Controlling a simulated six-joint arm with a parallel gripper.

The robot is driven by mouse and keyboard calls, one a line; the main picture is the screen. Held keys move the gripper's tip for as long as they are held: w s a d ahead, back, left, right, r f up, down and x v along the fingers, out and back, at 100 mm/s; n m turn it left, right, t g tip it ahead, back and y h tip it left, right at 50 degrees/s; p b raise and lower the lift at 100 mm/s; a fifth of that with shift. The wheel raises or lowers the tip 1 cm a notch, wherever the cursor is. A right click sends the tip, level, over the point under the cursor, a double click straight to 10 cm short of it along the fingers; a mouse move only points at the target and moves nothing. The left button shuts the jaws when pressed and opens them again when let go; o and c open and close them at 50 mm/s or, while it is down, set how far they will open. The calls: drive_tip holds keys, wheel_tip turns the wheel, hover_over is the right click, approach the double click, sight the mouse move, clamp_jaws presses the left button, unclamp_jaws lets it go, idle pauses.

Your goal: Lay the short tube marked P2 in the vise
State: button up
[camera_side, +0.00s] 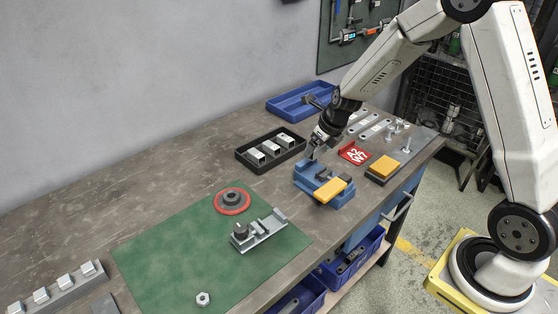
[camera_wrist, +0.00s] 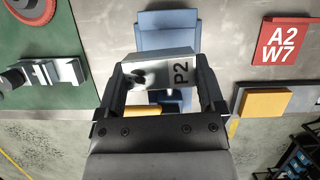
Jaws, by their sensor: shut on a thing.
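My gripper (camera_side: 314,152) is over the far-left end of the blue vise (camera_side: 340,199) in the side view. In the wrist view my gripper (camera_wrist: 161,78) is shut on a short silver tube (camera_wrist: 158,66) marked P2, with a finger at each side. The tube sits slightly tilted in that picture, and its label faces the camera. The blue vise (camera_wrist: 168,20) shows behind the tube, which hides much of it. The vise has a yellow part (camera_side: 330,189) on its near side. I cannot tell whether the tube touches the vise.
A black tray (camera_side: 243,158) with several silver pieces stands left of the vise. A red A2 W7 plate (camera_side: 355,153) and a yellow-topped block (camera_side: 384,167) are to its right. A blue tray (camera_side: 285,105) is behind. The green mat (camera_side: 165,260) holds a metal fixture (camera_side: 258,231).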

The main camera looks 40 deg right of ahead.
sight(312, 170)
drive_tip(key=shift+w+d+m, duration=0.3)
drive_tip(key=shift+d, duration=0.1)
drive_tip(key=shift+f, duration=0.3)
drive_tip(key=shift+f, duration=3.05)
drive_tip(key=o, duration=1)
